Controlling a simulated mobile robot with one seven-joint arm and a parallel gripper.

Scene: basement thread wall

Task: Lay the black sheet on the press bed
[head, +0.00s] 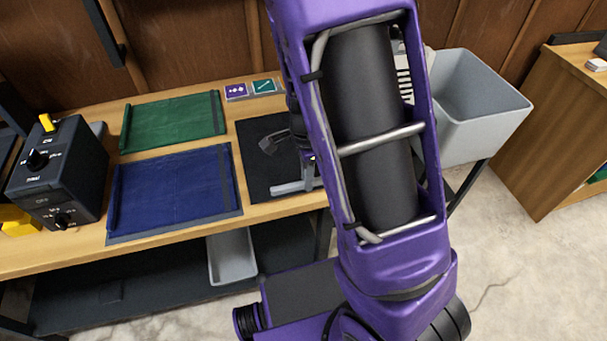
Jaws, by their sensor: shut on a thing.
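A flat black sheet (257,174) lies on the wooden bench, right of a blue sheet. My gripper (283,165) is low over its right part, partly hidden behind my purple arm. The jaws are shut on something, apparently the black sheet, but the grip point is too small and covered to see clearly. The sheet's right side is hidden by my arm. I cannot pick out the press bed with certainty in this view.
A green sheet (173,119) and the blue sheet (175,190) lie left of the black one. A dark control box (62,172) stands further left. Two small cards (250,88) lie at the back. A grey bin (480,105) stands right of my arm; another grey bin (231,257) is below.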

